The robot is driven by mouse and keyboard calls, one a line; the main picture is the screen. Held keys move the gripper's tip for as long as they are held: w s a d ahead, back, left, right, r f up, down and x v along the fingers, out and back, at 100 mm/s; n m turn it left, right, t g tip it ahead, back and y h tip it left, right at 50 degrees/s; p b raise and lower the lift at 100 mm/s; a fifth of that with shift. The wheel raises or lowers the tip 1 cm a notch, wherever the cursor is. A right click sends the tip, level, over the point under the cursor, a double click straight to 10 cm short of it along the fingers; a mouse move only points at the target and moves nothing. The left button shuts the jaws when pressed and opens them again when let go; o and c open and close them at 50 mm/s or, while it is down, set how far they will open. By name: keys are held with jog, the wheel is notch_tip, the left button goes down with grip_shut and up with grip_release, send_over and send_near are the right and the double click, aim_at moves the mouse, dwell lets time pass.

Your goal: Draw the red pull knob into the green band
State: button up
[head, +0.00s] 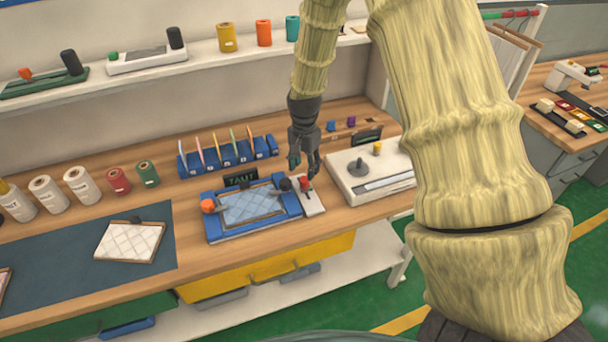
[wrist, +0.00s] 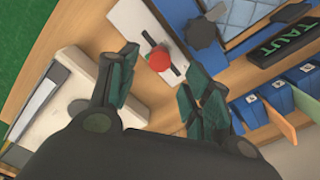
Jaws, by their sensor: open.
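The red pull knob (wrist: 159,58) stands on a small white plate (wrist: 136,20) with a thin dark slot. In the head view the knob (head: 305,183) is at the right end of the blue frame, partly behind my fingers. My gripper (head: 303,165) is over the plate, pointing down. In the wrist view my gripper (wrist: 156,88) is open, its dark green fingertips apart, with the knob showing just beyond the gap between them. No contact with the knob is visible. I cannot make out the green band on the plate.
The blue frame (head: 214,228) with a quilted pad and a black knob (wrist: 200,32) is close beside the plate. A black "TAUT" sign (head: 240,178) stands behind it. A white device (head: 345,180) is on the right. A blue rack of cards (head: 228,155) is behind.

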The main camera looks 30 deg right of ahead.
aim_at(304, 180)
jog(key=shift+r, duration=3)
